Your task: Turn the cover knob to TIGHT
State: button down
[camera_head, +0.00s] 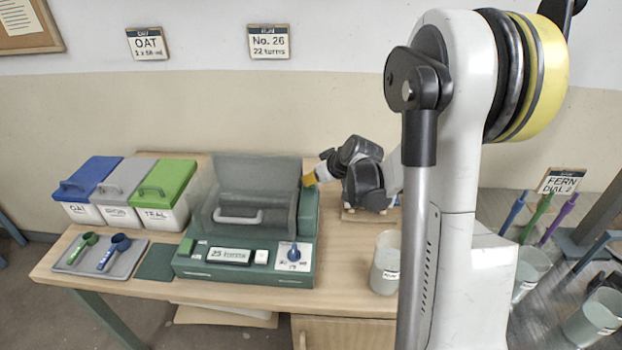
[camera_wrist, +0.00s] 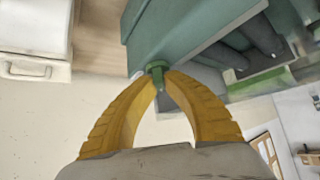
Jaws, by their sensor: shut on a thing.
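My gripper (camera_head: 309,180) is at the upper right side of the green machine (camera_head: 190,268). In the wrist view its yellow fingers (camera_wrist: 162,78) are shut on a small green knob (camera_wrist: 156,66) that sticks out of the machine's side. The knob is hidden from the head view, and no TIGHT mark is readable. The machine's see-through grey cover (camera_head: 255,170) has a pale handle and appears to be down over the machine. A separate blue dial (camera_head: 293,254) sits on the front panel, apart from my gripper.
Blue (camera_head: 92,172), grey (camera_head: 135,170) and green (camera_head: 170,178) lidded buckets stand left of the machine. A tray (camera_head: 75,268) with two scoops lies in front of them. A clear labelled jar (camera_head: 385,275) stands to the machine's right.

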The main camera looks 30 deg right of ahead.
jog(key=shift+m+h, duration=0.4)
jog(key=shift+m, duration=0.1)
jog(key=c, duration=1.5)
grip_release()
jog(key=shift+o, duration=0.2)
